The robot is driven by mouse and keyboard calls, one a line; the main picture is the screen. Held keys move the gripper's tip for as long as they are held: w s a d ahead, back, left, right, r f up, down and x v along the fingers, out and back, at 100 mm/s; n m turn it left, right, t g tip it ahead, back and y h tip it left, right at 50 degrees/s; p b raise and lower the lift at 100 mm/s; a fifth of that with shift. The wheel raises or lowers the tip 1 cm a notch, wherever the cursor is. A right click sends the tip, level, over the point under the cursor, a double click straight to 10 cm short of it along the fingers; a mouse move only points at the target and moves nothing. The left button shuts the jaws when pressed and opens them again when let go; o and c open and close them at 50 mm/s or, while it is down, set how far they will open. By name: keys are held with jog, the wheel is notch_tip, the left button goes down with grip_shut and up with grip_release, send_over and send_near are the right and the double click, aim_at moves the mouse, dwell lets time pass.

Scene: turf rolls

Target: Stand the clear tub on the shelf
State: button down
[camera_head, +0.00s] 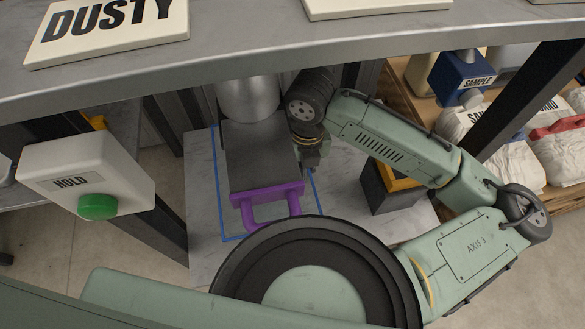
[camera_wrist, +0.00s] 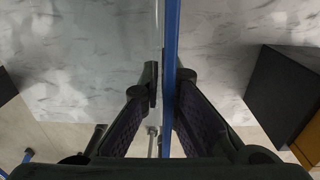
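In the head view my gripper (camera_head: 312,162) points down over the marble surface, beside a dark grey box with a purple handle (camera_head: 268,190), and is mostly hidden by my wrist. A grey metal shelf (camera_head: 330,38) crosses the top of the head view.
A "DUSTY" sign (camera_head: 110,28) lies on the grey shelf. A white "HOLD" box with a green button (camera_head: 97,206) is at left. A black and yellow block (camera_head: 385,195) stands right of my gripper. A wooden rack (camera_head: 560,200) holds bags and a blue "SAMPLE" bottle (camera_head: 460,80).

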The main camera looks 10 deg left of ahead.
jog(key=shift+f, duration=0.45)
jog(key=shift+f+b, duration=0.15)
jog(key=shift+b, duration=0.2)
jog(key=c, duration=1.8)
grip_release()
notch_tip(320, 180, up, 8)
jog(key=p, duration=0.6)
jog(key=shift+w+d+f, duration=0.1)
